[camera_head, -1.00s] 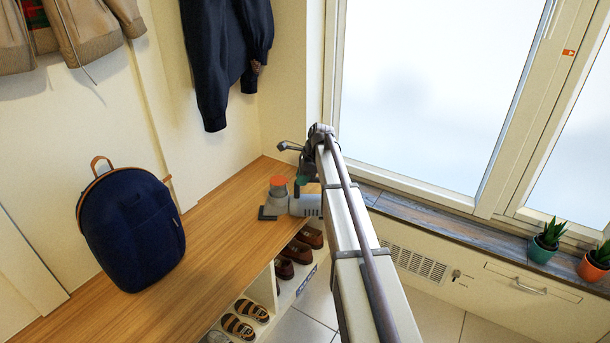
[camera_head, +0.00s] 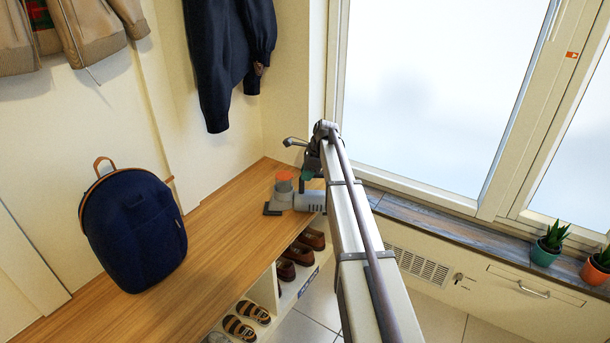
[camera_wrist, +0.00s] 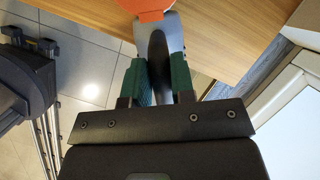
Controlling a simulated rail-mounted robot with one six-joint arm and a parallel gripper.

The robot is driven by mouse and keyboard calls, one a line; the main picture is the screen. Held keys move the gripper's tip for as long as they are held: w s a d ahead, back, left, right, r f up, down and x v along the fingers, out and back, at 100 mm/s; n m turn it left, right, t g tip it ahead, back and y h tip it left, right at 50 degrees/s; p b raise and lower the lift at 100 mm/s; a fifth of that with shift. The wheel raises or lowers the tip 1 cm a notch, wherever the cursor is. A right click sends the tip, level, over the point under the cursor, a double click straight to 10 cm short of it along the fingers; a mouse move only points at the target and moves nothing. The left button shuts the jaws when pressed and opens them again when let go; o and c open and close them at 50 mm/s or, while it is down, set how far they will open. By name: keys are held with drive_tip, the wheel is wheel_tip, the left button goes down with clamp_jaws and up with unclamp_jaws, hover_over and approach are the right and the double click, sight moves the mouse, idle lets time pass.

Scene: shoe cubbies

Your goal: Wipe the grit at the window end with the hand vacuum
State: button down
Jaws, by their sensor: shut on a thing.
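The hand vacuum (camera_head: 308,196) is grey with an orange-red part and a dark nozzle. It is at the window end of the wooden bench top (camera_head: 232,208), with its nozzle at the bench surface. My gripper (camera_wrist: 157,84) is shut on the vacuum's grey handle, between its green finger pads. In the wrist view the vacuum's orange part (camera_wrist: 145,8) shows at the top edge. In the head view my arm hides part of the vacuum and most of the gripper. I cannot make out any grit on the bench.
A dark blue backpack (camera_head: 135,232) stands on the bench to the left. Shoes (camera_head: 297,256) sit in the cubbies below. Jackets (camera_head: 230,55) hang above. The window sill (camera_head: 440,219) holds potted plants (camera_head: 547,246) at the right. The bench between backpack and vacuum is clear.

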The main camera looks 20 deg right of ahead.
drive_tip(key=w+d, duration=0.5)
drive_tip(key=d, duration=0.3)
drive_tip(key=shift+w+d, duration=0.35)
drive_tip(key=shift+d, duration=0.05)
idle(0.6)
drive_tip(key=shift+f, duration=0.1)
drive_tip(key=shift+s+a, duration=0.65)
drive_tip(key=shift+a, duration=0.4)
drive_tip(key=shift+s+a, duration=0.65)
drive_tip(key=shift+a, duration=0.35)
drive_tip(key=shift+s+a, duration=0.65)
drive_tip(key=shift+a, duration=0.4)
drive_tip(key=s+a, duration=0.3)
drive_tip(key=a, duration=0.2)
drive_tip(key=shift+s+a, duration=0.35)
drive_tip(key=shift+s, duration=0.05)
